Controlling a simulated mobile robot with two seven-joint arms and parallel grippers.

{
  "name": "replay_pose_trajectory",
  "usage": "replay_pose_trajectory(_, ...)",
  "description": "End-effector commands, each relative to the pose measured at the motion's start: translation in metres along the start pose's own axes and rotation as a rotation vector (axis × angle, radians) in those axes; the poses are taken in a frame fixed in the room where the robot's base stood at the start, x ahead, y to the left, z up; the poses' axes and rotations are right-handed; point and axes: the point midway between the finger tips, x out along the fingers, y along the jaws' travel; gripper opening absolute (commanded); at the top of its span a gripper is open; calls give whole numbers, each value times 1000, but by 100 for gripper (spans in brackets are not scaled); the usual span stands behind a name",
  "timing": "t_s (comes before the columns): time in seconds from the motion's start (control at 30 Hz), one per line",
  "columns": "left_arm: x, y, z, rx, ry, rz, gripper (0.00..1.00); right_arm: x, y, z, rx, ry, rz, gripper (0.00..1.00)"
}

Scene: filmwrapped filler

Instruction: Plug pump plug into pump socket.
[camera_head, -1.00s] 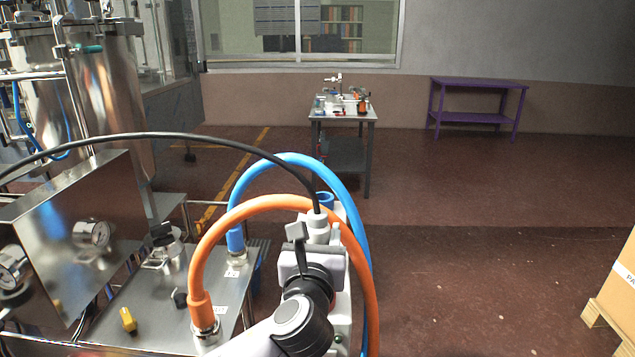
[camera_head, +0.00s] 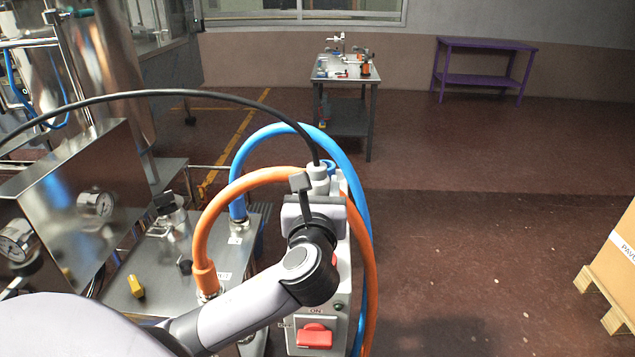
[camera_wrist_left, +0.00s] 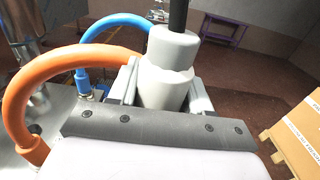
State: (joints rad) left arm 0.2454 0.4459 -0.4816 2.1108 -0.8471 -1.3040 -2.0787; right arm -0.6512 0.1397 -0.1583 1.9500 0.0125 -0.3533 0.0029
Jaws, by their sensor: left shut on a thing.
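The pump plug (camera_head: 317,172) is a pale grey cylinder with a black cable rising from its top. It also shows upright in the left wrist view (camera_wrist_left: 166,75). My left gripper (camera_head: 312,188) is shut on the plug, with a finger on each side of it in the wrist view (camera_wrist_left: 165,92). The plug is above or at the top of a white pump box (camera_head: 343,290) with a red switch. The pump socket is not visible; my gripper and wrist cover that area. I cannot tell whether the plug touches the socket. My right gripper is out of view.
An orange hose (camera_head: 200,240) and a blue hose (camera_head: 237,185) arch close around my left gripper. A steel panel with gauges (camera_head: 95,204) stands at left. A cardboard box on a pallet (camera_head: 610,290) is at right. The floor between is clear.

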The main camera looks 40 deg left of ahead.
Motion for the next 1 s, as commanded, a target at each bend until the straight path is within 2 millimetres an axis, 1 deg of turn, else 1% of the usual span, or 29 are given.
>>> replay_pose_trajectory(0.03, 0, 0, -6, 1, 0, 0, 7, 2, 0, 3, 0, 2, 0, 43)
replay_pose_trajectory(1.0, 0, 0, -64, -1, 0, 1, 7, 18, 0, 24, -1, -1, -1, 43)
